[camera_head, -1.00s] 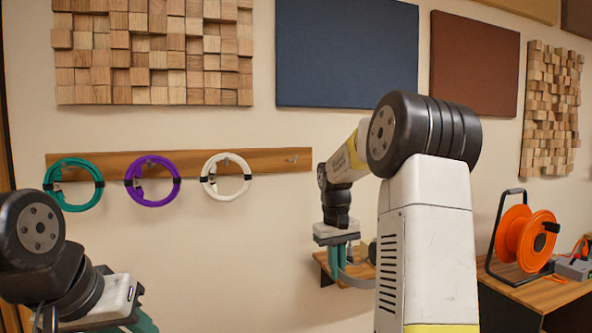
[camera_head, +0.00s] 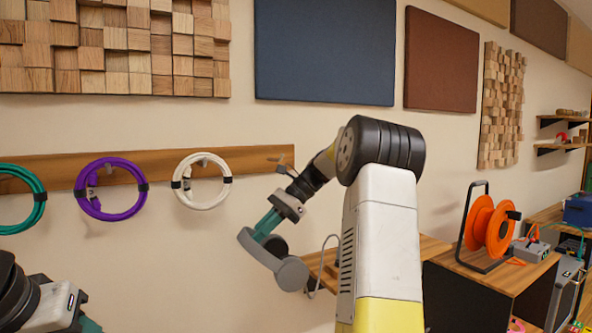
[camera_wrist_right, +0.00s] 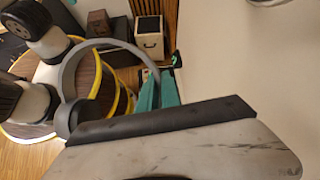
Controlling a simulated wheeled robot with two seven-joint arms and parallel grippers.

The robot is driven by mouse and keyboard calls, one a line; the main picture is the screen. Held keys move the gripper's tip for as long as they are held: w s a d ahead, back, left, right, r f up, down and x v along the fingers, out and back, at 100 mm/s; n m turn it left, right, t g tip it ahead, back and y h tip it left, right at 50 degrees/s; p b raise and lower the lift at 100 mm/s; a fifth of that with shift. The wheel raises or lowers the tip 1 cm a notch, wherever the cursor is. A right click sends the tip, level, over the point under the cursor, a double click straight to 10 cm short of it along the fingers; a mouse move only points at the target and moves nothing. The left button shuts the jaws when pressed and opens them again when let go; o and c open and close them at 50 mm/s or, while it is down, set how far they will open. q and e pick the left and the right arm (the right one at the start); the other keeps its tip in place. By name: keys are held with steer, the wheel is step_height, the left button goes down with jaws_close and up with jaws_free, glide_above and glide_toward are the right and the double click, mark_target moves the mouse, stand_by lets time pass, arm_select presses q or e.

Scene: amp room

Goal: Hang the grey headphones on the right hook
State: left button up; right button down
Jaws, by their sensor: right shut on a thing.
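The grey headphones (camera_head: 258,252) hang tilted from my right gripper (camera_head: 267,224), whose teal fingers are shut on them. They are in front of the wall, below the right end of the wooden hook board (camera_head: 240,158). In the right wrist view the grey headband (camera_wrist_right: 76,66) curves left of the teal fingers (camera_wrist_right: 157,92). The right hook (camera_head: 281,160) is bare, above my right gripper and close to its wrist in the picture. My left gripper (camera_head: 90,325) is at the lower left, mostly cut off, so its opening cannot be judged.
White (camera_head: 203,207), purple (camera_head: 110,216) and green (camera_head: 40,209) cable coils hang on the board left of the right hook. A small wooden shelf (camera_head: 322,262) is partly behind my right arm. An orange cable reel (camera_head: 490,226) stands on a bench at right.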

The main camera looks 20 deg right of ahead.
steer(key=w+d+r+m+t+h, duration=0.2)
steer(key=d+r+m+t+h, duration=0.1)
steer(key=d+r+m+t, duration=0.6)
steer(key=w+d+r+m+t+h, duration=0.25)
steer(key=d+r+m+t, duration=0.4)
steer(key=d+t, duration=0.4)
steer(key=w+a+f, duration=0.1)
steer(key=w, duration=0.4)
steer(key=w+a+f, duration=0.1)
steer(key=w+f, duration=0.1)
steer(key=w, duration=0.4)
steer(key=shift+w+a+f+t+h, duration=0.2)
steer(key=shift+a+f+t+h, duration=0.15)
steer(key=shift+h, duration=0.1)
stand_by(0.3)
stand_by(0.5)
steer(key=c, duration=1.5)
jaws_free()
